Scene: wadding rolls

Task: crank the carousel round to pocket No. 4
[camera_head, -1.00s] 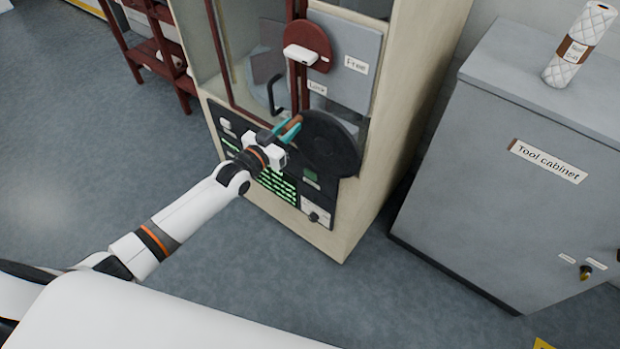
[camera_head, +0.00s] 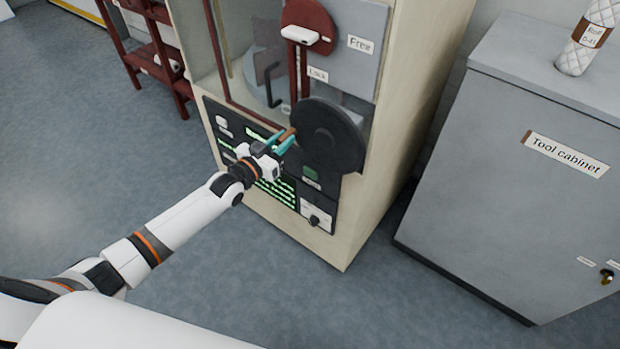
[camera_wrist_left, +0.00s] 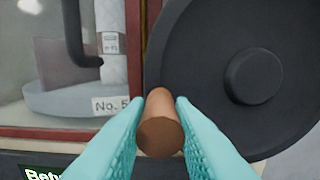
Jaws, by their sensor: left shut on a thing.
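The carousel cabinet (camera_head: 352,225) stands ahead of me, with a dark round crank wheel (camera_head: 327,137) on its front. My left gripper (camera_head: 284,141) is shut on the wheel's brown crank handle (camera_head: 289,133), at the wheel's left side. In the left wrist view the teal fingers (camera_wrist_left: 160,138) lie on both sides of the handle (camera_wrist_left: 160,125), and the black wheel (camera_wrist_left: 215,95) fills the right. Behind the window a carousel pocket shows a label (camera_wrist_left: 111,105) reading "No. 5", with a pale roll (camera_wrist_left: 111,50) above it. My right gripper is not in view.
A dark red lever disc (camera_head: 308,25) with a white grip sits above the wheel, beside "Free" and "Lock" labels. A control panel with green text (camera_head: 275,187) is below. A grey tool cabinet (camera_head: 530,190) stands right, a wrapped roll (camera_head: 588,40) on top.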

